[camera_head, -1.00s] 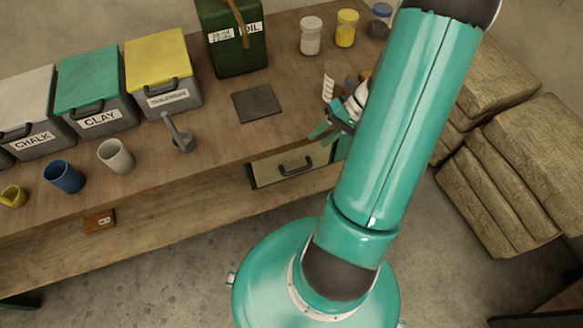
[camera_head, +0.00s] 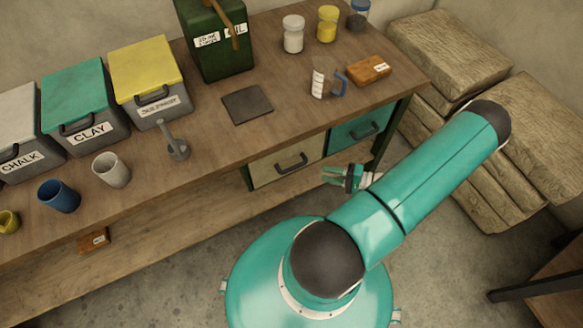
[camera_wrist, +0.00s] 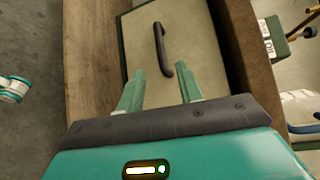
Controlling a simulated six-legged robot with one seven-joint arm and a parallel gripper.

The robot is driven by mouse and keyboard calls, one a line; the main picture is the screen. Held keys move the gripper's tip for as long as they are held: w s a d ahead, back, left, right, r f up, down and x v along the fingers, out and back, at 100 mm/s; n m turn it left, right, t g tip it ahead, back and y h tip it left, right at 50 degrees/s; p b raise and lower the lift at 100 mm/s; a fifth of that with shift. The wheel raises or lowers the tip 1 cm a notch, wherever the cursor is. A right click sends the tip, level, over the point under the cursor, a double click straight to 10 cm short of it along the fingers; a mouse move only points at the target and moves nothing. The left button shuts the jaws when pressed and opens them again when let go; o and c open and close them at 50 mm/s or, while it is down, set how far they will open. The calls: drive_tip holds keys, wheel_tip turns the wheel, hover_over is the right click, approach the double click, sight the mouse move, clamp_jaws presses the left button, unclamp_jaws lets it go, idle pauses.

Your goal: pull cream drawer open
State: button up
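The cream drawer (camera_head: 272,168) is in the front of the wooden bench, left of a teal drawer, and looks shut. Its dark handle (camera_head: 291,162) is a curved bar on the drawer front. My gripper (camera_head: 325,176) is in front of the bench, to the right of the cream drawer and apart from it. In the wrist view the cream drawer front (camera_wrist: 205,45) lies ahead, with the handle (camera_wrist: 162,48) beyond the fingertips. The two teal fingers of my gripper (camera_wrist: 162,84) are spread with nothing between them.
The teal drawer (camera_head: 356,132) sits right of the cream one. The bench top (camera_head: 215,120) holds bins, cups, jars, a green oil can (camera_head: 222,50) and a mortar and pestle. Stacked sacks (camera_head: 450,60) stand at the right.

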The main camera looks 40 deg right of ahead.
sight(294, 168)
drive_tip(key=x, duration=1.2)
drive_tip(key=shift+w+a+f, duration=0.1)
drive_tip(key=shift+w+a, duration=0.05)
drive_tip(key=shift+w, duration=0.1)
clamp_jaws()
